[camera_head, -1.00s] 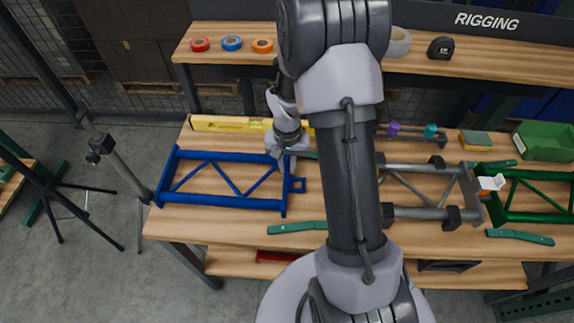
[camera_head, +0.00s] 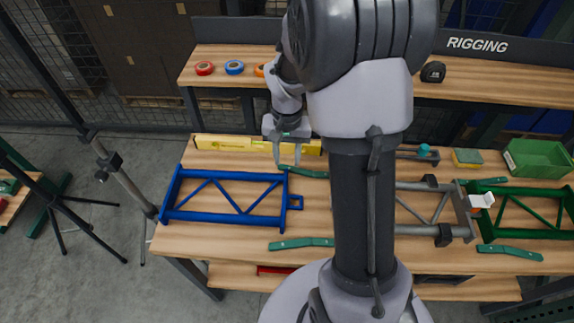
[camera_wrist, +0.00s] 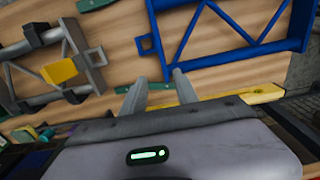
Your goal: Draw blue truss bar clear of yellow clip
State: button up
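The blue truss bar (camera_head: 228,220) lies flat on the left of the wooden bench, with a square end tab (camera_head: 296,201) at its right. It also shows in the wrist view (camera_wrist: 208,60). The yellow clip (camera_wrist: 62,72) sits by the end of the grey truss (camera_wrist: 72,30) in the wrist view. My arm hides it in the head view. A clear gap of bench separates the blue bar's tab from the grey truss. My gripper (camera_head: 288,156) is open and empty, above the back of the bench beyond the blue bar's right end. Its fingers (camera_wrist: 159,88) are apart.
A yellow level (camera_head: 230,144) lies along the bench's back edge, close to my gripper. Green strips lie behind (camera_head: 303,172) and in front (camera_head: 302,243) of the gap. A green truss (camera_head: 520,236) and a green bin (camera_head: 540,157) are at the right. A shelf (camera_head: 215,53) overhangs the back.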

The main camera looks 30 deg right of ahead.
jog(key=shift+r+p, duration=0.45)
jog(key=shift+r, duration=1.5)
